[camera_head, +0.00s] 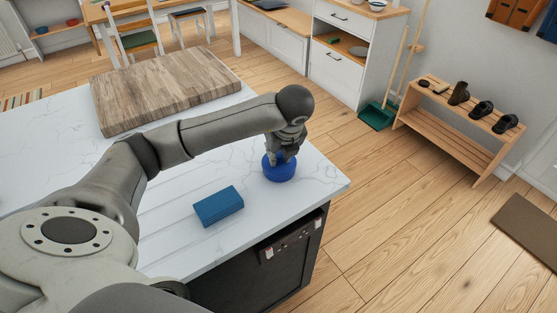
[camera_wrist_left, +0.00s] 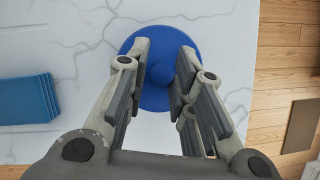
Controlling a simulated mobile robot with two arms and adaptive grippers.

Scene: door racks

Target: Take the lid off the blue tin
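The blue tin (camera_head: 279,173) stands on the white marble worktop near its right corner. In the left wrist view its round blue lid (camera_wrist_left: 157,101) shows from above, with a knob (camera_wrist_left: 160,73) in the middle. My left gripper (camera_head: 285,157) points down at the top of the tin. In the left wrist view its two fingers (camera_wrist_left: 164,55) are apart, one on each side of the knob, and do not look closed on it. The fingers hide parts of the lid. My right gripper is not in view.
A blue ribbed block (camera_head: 218,206) lies on the worktop (camera_head: 180,250) left of the tin. A large wooden board (camera_head: 165,88) lies further back. The worktop's right edge is close to the tin, with open floor beyond and a shoe bench (camera_head: 470,125) farther off.

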